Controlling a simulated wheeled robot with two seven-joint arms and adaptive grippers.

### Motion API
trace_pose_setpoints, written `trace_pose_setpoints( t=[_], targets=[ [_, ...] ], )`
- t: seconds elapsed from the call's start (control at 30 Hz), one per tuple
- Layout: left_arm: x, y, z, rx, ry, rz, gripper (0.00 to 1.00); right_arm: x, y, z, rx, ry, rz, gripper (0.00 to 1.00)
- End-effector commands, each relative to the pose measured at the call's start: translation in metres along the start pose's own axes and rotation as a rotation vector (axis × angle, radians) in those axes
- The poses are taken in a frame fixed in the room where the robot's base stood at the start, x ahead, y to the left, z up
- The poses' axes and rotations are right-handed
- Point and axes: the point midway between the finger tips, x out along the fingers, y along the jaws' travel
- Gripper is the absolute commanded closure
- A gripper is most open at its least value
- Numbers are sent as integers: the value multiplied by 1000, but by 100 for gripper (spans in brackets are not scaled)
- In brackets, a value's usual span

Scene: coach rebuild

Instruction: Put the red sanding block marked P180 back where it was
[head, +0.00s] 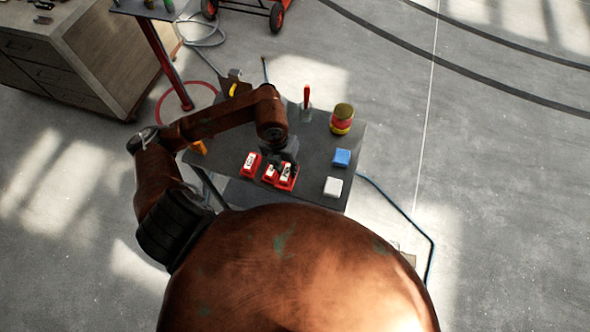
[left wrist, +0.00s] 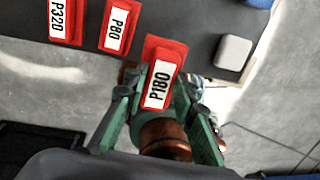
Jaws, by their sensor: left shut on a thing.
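The red sanding block marked P180 (left wrist: 160,75) is between the fingers of my left gripper (left wrist: 158,95) in the left wrist view, label facing the camera. In the head view my left gripper (head: 285,160) is over the front part of the dark table (head: 316,148), with the P180 block (head: 288,180) under it. I cannot tell whether the block touches the tabletop. The red block marked P80 (left wrist: 118,25) lies beside it, and the red block marked P320 (left wrist: 65,20) lies farther along; they are apart. My right gripper is not in view.
A red-and-yellow can (head: 341,119) and a red-handled tool (head: 307,97) stand behind. A blue hose (head: 410,222) runs along the floor at right.

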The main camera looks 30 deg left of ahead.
Motion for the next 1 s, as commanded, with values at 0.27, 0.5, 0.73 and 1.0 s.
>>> trace_pose_setpoints(
  t=[0.27,0.5,0.73,1.0],
  targets=[
    [44,-5,31,1,3,0,100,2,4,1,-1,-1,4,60],
    [56,-7,41,1,2,0,100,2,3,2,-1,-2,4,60],
    [87,-4,42,0,3,0,100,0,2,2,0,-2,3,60],
    [89,-4,42,3,1,1,100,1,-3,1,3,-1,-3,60]
  ],
)
